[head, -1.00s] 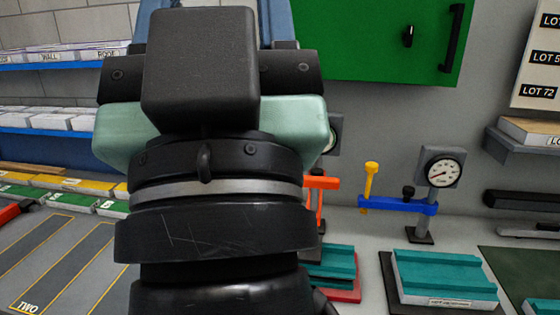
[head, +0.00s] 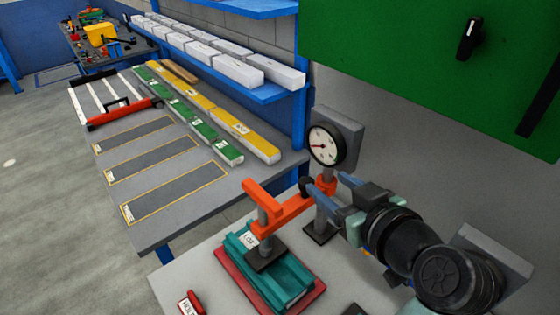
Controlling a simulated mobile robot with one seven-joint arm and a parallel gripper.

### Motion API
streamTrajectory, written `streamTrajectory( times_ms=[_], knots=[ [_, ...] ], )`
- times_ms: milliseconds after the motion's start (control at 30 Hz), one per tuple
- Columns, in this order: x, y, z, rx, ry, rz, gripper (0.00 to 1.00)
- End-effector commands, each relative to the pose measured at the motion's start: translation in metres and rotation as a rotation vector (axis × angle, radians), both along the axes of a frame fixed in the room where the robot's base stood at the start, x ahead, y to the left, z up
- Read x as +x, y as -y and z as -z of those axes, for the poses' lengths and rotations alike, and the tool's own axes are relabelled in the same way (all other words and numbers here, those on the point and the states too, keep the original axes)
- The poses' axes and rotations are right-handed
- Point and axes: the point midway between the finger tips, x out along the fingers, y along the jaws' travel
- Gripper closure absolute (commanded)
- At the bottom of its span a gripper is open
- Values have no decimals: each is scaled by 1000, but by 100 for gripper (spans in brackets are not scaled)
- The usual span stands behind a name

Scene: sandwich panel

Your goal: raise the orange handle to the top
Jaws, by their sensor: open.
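The orange handle (head: 263,194) is the T-shaped top of an orange clamp (head: 296,206) in the middle of the head view. Its grey stem runs down to a dark pad resting on a teal block (head: 240,262). The block lies in a red tray (head: 232,272). My gripper (head: 324,182) is open, to the right of the handle near the clamp's post end. Its bluish fingers appear on either side of the orange pivot part by the post. I cannot tell whether they touch it. A black knob (head: 306,185) sits by one fingertip.
A round gauge (head: 325,146) stands on the post just behind my gripper. A green cabinet (head: 400,60) hangs at upper right. A red-labelled block (head: 190,303) lies at the front. Marked grey bench strips (head: 175,192) to the left are clear.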

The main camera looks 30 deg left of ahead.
Motion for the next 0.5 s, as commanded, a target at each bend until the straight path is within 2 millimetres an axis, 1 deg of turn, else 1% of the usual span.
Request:
streamTrajectory(
  times_ms=[33, 100, 200, 267, 367, 500],
  knots=[
    [-12, -7, 6, -1, -40, -85, 40],
    [-28, -15, 17, 1, -68, -184, 40],
    [-42, -20, 26, 10, -85, -271, 40],
    [-46, -23, 28, 14, -89, -297, 40],
    [-46, -31, 32, 15, -90, -310, 40],
    [-39, -52, 39, 14, -91, -310, 40]
  ],
)
